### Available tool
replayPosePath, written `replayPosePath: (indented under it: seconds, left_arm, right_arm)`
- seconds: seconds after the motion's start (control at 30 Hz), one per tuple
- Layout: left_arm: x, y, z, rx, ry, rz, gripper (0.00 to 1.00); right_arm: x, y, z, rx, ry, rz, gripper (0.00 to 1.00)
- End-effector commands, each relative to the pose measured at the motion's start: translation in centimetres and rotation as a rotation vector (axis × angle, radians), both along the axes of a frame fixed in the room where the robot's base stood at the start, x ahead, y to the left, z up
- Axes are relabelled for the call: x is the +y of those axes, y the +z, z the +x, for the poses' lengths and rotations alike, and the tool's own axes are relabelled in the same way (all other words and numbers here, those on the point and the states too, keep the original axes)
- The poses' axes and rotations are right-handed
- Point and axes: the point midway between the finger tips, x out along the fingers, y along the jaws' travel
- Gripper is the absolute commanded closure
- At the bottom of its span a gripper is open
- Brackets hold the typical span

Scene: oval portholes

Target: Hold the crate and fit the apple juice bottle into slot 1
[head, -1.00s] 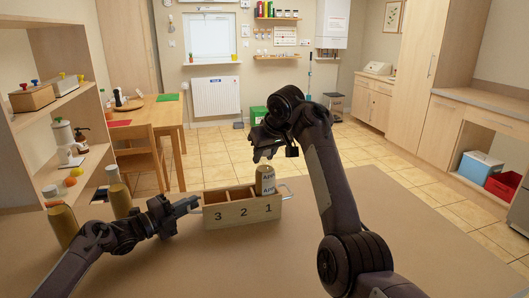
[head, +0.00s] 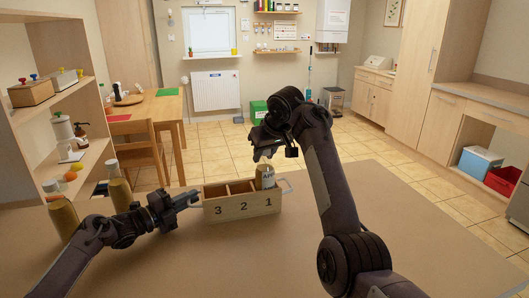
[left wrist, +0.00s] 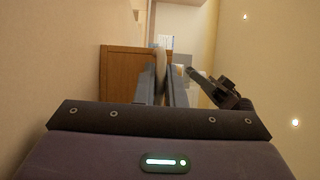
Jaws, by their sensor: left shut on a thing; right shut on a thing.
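The wooden crate (head: 242,210) stands on the table with slots numbered 3, 2, 1 from left to right. My left gripper (head: 192,199) is shut on the handle at its left end. In the left wrist view the fingers (left wrist: 164,88) close on the grey handle (left wrist: 160,62) beside the brown crate wall (left wrist: 125,75). The apple juice bottle (head: 266,177) is upright at slot 1, its upper part above the rim and its lower part hidden by the front wall. My right gripper (head: 264,153) is shut on the bottle's top, which the fingers partly cover.
Two other bottles (head: 119,188) (head: 63,216) stand on the table at the left, near my left arm. A wooden shelf unit (head: 50,105) rises beyond them. The table (head: 420,230) is clear to the right of my right arm.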

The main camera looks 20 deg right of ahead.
Motion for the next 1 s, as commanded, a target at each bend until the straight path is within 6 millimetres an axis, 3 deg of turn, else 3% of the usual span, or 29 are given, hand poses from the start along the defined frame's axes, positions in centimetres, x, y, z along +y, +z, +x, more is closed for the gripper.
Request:
replayPosePath:
  seconds: [0.43,0.47,0.63,1.0]
  left_arm:
    - [0.01,-0.38,-0.08,0.006,0.000,0.003,1.00]
    - [0.01,-0.38,-0.08,0.006,0.000,0.003,1.00]
    - [0.02,-0.37,-0.08,0.006,0.000,0.003,1.00]
    - [0.01,-0.36,-0.09,0.006,0.000,0.003,1.00]
  right_arm:
    - [0.00,-0.38,0.02,-0.003,0.000,-0.001,1.00]
    - [0.00,-0.38,0.02,-0.003,0.000,-0.001,0.68]
    - [0.01,-0.45,0.01,-0.002,0.001,0.000,0.46]
    - [0.03,0.08,0.01,0.000,0.002,-0.001,0.45]
